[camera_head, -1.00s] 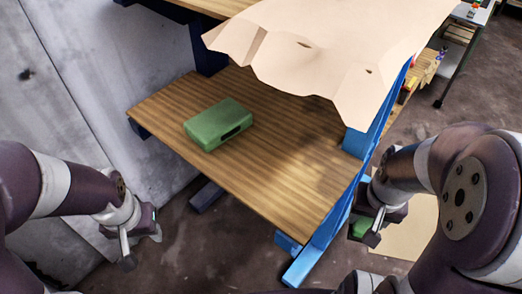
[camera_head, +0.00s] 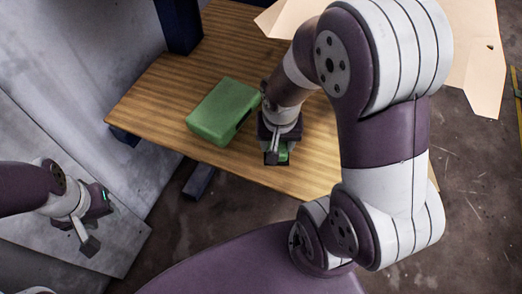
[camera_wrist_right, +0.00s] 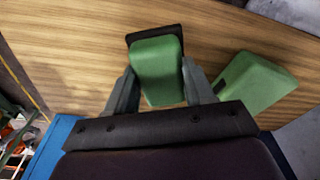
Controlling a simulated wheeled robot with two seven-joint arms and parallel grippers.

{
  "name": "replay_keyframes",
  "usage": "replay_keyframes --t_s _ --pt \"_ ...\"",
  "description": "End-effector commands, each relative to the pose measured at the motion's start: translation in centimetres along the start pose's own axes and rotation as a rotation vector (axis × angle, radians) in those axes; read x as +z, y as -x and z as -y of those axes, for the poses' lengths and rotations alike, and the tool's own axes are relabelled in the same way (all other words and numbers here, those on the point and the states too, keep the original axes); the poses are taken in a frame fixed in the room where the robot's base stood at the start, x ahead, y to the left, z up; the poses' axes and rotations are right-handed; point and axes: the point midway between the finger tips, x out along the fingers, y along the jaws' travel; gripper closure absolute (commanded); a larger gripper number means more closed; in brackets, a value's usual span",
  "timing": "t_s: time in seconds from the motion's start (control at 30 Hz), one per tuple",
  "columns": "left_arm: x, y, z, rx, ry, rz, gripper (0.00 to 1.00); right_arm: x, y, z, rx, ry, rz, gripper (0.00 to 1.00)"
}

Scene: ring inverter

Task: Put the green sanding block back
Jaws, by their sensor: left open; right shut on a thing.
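The green sanding block (camera_wrist_right: 157,72), with a dark edge along its far end, is held between the fingers of my right gripper (camera_wrist_right: 160,92). In the head view the right gripper (camera_head: 276,150) is over the front part of the wooden surface, and only a little of the block (camera_head: 283,154) shows. I cannot tell whether the block touches the wood. A larger green case (camera_head: 222,108) lies just left of the right gripper there; in the wrist view it is on the right (camera_wrist_right: 255,80). My left gripper (camera_head: 96,222) is open and empty at the left, off the surface.
The wooden shelf (camera_head: 160,100) has bare wood left of the case and in front of it. A beige sheet (camera_head: 480,70) overhangs at upper right. A blue frame post (camera_wrist_right: 52,148) and clutter (camera_wrist_right: 14,135) show at lower left of the wrist view. A grey wall stands at left.

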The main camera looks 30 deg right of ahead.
Motion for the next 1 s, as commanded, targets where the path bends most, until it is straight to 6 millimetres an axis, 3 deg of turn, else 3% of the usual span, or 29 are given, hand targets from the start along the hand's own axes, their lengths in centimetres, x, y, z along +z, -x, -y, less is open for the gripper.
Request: replay_keyframes --t_s 0.17,0.43,0.83,0.87,0.9,1.0 --pt "0.0 -0.2 0.0 0.000 0.000 0.000 0.57 -0.7 -1.8 2.6 0.000 0.001 0.001 0.71" --pt "0.1 -0.6 0.0 0.000 0.000 0.000 0.57 -0.4 -5.8 3.0 0.000 -0.002 0.001 0.71" --pt "0.1 -1.1 0.0 0.000 0.000 0.000 0.57 -0.3 -6.5 2.9 0.000 -0.002 0.000 0.71" --pt "0.1 -0.9 0.0 0.000 0.000 0.000 0.57 -0.3 -6.3 2.9 0.000 -0.002 0.000 0.37" --pt "0.1 -0.9 0.0 0.000 0.000 0.000 0.57 -0.3 -6.3 2.9 0.000 -0.002 0.000 0.24" --pt "0.1 -0.9 0.0 0.000 0.000 0.000 0.57 -0.3 -6.3 2.9 0.000 -0.002 0.000 0.22"
